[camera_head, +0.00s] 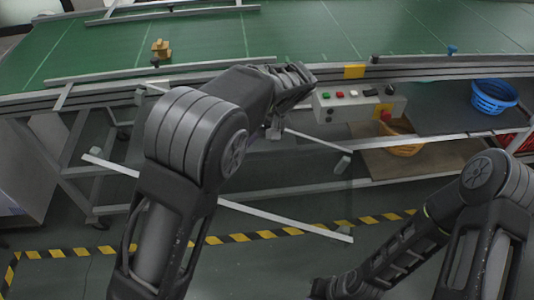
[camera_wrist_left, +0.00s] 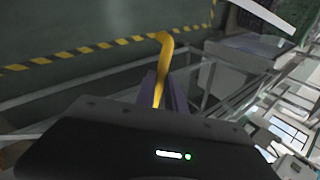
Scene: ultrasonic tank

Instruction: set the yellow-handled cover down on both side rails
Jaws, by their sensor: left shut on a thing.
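My left gripper (camera_head: 276,131) points down in the middle of the head view, in front of the conveyor. In the left wrist view its purple fingers (camera_wrist_left: 176,98) are shut on the yellow handle (camera_wrist_left: 163,62) of the cover. The cover's panel cannot be made out clearly, and my arm hides the handle in the head view. Two pale side rails run slantwise: the near rail (camera_head: 285,218) and the far rail (camera_head: 318,141), partly behind my left arm. I cannot tell whether the cover touches them. My right gripper (camera_head: 322,290) is low at the bottom edge, its jaws unclear.
A green conveyor (camera_head: 330,30) with a yellow block (camera_head: 161,48) lies behind. A blue basket (camera_head: 493,96) and an orange basket (camera_head: 402,140) stand at the right. Striped floor tape (camera_head: 265,235) crosses the open floor.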

